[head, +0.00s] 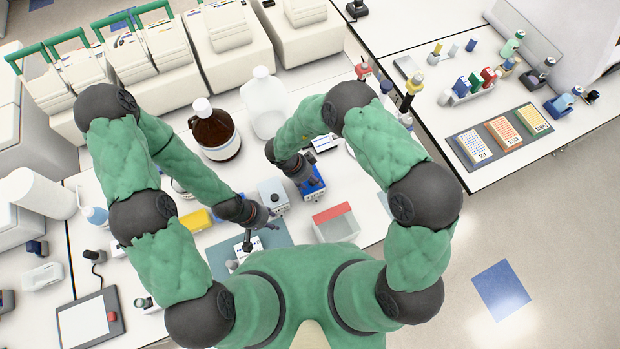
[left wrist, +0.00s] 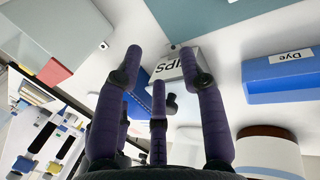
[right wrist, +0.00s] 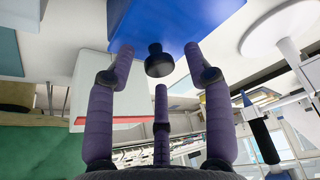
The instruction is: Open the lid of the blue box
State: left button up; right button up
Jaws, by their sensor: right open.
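The blue box (head: 314,189) stands on the bench under my right gripper (head: 301,176), which hides part of it. In the right wrist view, the blue box (right wrist: 190,22) has a black knob (right wrist: 159,60). The open fingers of my right gripper (right wrist: 158,68) are spread around the knob; I cannot tell if they touch it. My left gripper (head: 262,214) is open beside a white box (head: 272,195).
A brown bottle (head: 214,134) and a clear jug (head: 263,103) stand behind. A yellow item (head: 197,221) lies at left. A blue box labelled Dye (left wrist: 280,85) appears in the left wrist view.

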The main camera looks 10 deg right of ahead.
grip_shut()
pick_arm(q)
jog(key=shift+r, duration=0.15)
pick_arm(e)
jog(key=shift+r, duration=0.1)
